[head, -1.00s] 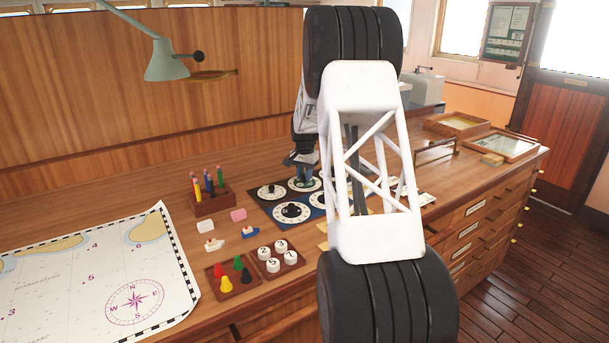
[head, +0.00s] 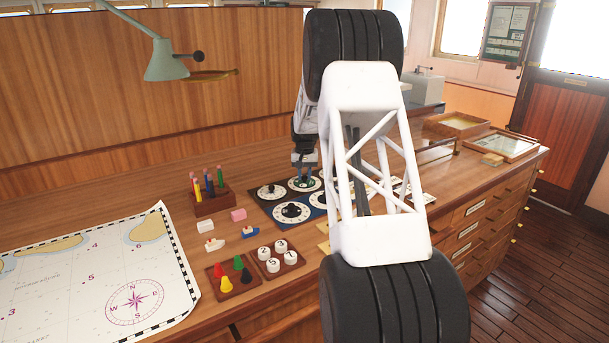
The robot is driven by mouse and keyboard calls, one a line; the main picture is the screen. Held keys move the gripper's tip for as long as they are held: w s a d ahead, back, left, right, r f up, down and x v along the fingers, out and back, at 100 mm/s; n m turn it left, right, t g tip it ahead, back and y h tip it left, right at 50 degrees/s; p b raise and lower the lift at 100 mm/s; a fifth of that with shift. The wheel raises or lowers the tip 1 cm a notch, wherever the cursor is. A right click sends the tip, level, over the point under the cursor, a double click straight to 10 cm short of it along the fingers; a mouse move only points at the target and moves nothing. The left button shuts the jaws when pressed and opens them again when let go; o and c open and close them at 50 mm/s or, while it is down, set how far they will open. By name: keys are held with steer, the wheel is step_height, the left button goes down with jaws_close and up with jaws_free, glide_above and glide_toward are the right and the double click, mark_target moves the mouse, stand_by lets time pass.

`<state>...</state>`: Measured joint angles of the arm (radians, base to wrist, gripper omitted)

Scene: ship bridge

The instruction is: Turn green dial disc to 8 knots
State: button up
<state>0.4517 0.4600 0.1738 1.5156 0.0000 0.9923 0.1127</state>
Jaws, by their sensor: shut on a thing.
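The green dial disc (head: 304,184) lies at the back of the dial board, behind a white-and-black dial (head: 291,212) and right of another dial (head: 271,192). My gripper (head: 304,179) is over the green dial, pointing down, shut on its middle part. The numbers on the green dial are too small to read, and my gripper covers part of it. My own arm hides the right part of the board.
A pencil block (head: 211,201) stands left of the dials. A chart (head: 95,275) covers the left. A lamp (head: 167,62) hangs above.

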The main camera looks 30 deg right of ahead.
mark_target(305, 176)
steer(key=shift+n, duration=1.2)
steer(key=o, duration=0.9)
steer(key=shift+o, duration=0.2)
steer(key=shift+r, duration=0.15)
steer(key=shift+r, duration=3.75)
